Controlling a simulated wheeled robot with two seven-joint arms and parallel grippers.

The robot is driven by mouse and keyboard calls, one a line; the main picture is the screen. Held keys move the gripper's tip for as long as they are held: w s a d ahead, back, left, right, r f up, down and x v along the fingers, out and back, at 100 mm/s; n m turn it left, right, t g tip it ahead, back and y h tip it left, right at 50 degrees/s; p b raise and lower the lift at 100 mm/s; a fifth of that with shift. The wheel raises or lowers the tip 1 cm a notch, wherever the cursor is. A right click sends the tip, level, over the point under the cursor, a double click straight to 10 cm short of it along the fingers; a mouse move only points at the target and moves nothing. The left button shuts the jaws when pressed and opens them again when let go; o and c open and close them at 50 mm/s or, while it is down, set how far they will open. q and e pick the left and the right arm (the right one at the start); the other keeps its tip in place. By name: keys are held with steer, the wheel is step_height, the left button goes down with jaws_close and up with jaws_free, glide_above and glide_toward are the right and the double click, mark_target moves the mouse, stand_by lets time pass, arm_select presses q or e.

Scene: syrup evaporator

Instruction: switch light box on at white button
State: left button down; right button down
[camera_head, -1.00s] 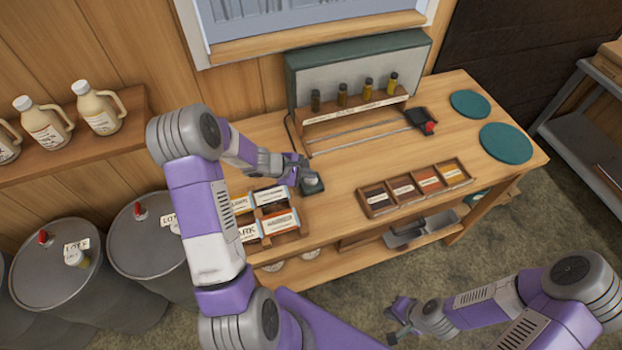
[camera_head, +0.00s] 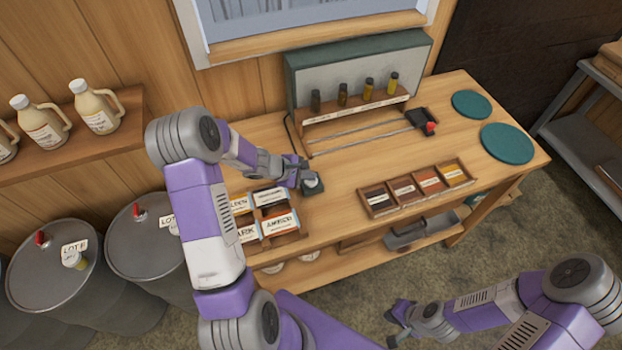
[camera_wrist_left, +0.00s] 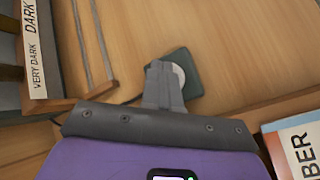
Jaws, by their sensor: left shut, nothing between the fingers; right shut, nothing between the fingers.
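The light box (camera_head: 350,76) stands at the back of the bench, a dark green case with a pale grey front that shows no clear glow. The round white button (camera_head: 313,185) sits on a small dark green base (camera_head: 316,193) at the bench's left part. My left gripper (camera_head: 304,180) is shut and empty, right at the button. In the left wrist view its closed fingertips (camera_wrist_left: 160,72) cover part of the white button (camera_wrist_left: 179,73); whether they touch it I cannot tell. My right gripper (camera_head: 394,325) is shut and empty, low in front of the bench.
A rack of small sample bottles (camera_head: 355,106) stands before the light box. A label tray (camera_head: 268,216) lies close to the left of the button, and a divided sample tray (camera_head: 417,188) to its right. Bare bench top lies between.

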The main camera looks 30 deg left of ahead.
arm_select(q)
steer(key=shift+f, duration=0.1)
stand_by(0.3)
steer(key=shift+r+p, duration=0.3)
steer(key=shift+r, duration=0.45)
step_height(320, 180, up, 6)
steer(key=p, duration=0.4)
stand_by(0.4)
